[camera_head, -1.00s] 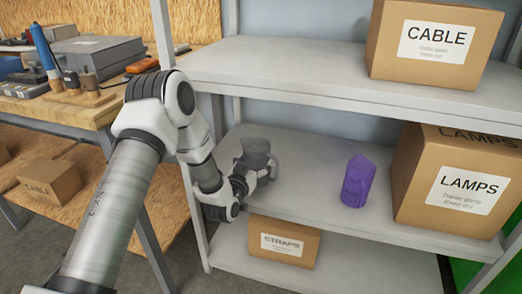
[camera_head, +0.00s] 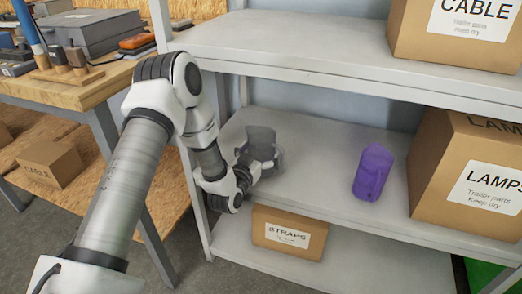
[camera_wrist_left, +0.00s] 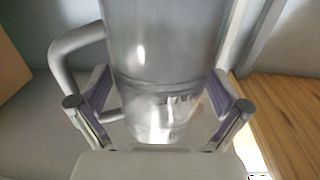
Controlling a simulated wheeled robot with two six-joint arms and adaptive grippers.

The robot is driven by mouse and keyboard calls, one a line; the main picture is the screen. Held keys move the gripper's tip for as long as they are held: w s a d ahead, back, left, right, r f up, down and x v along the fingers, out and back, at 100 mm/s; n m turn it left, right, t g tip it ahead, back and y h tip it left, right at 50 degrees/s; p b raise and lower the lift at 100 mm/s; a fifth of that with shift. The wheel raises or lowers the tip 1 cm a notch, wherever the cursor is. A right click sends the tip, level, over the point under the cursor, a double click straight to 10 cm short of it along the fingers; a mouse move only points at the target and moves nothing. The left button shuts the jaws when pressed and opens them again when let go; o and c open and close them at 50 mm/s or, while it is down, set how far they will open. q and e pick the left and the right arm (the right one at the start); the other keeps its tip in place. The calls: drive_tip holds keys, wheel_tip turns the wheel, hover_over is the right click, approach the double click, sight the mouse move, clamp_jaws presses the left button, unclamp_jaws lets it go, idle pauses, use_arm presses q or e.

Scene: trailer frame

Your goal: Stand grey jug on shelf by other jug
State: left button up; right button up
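The grey jug (camera_head: 262,139) is on the left part of the middle shelf (camera_head: 320,190), roughly upright. My left gripper (camera_head: 262,162) has its fingers on both sides of the jug's body and appears closed on it. In the left wrist view the grey jug (camera_wrist_left: 165,50) fills the space between the finger pads of the left gripper (camera_wrist_left: 162,85), its handle out to the left. Whether its base touches the shelf is hard to tell. The other jug, purple (camera_head: 372,172), stands upright to the right on the same shelf. My right gripper is not in view.
A LAMPS box (camera_head: 465,180) stands right of the purple jug. A STRAPS box (camera_head: 287,232) is on the shelf below, a CABLE box (camera_head: 455,35) above. The upper shelf (camera_head: 290,60) overhangs. Bare shelf lies between the jugs. A workbench (camera_head: 85,95) is at left.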

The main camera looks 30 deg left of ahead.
use_arm(q)
drive_tip(key=shift+r, duration=0.3)
drive_tip(key=s+d+p, duration=0.2)
drive_tip(key=s, duration=1)
drive_tip(key=s+d+f+m+g+h, duration=0.15)
drive_tip(key=s+d+f+g, duration=0.3)
drive_tip(key=f, duration=0.45)
drive_tip(key=s+d+f+g+h, duration=0.2)
drive_tip(key=s+d+f+g, duration=0.25)
drive_tip(key=f, duration=0.35)
drive_tip(key=s+d+f+g, duration=0.1)
drive_tip(key=s+f+g, duration=0.2)
drive_tip(key=s, duration=0.5)
drive_tip(key=s+d+f+g, duration=0.2)
drive_tip(key=s+f+g, duration=0.2)
drive_tip(key=s+g, duration=0.2)
drive_tip(key=s, duration=0.2)
drive_tip(key=shift+s, duration=0.3)
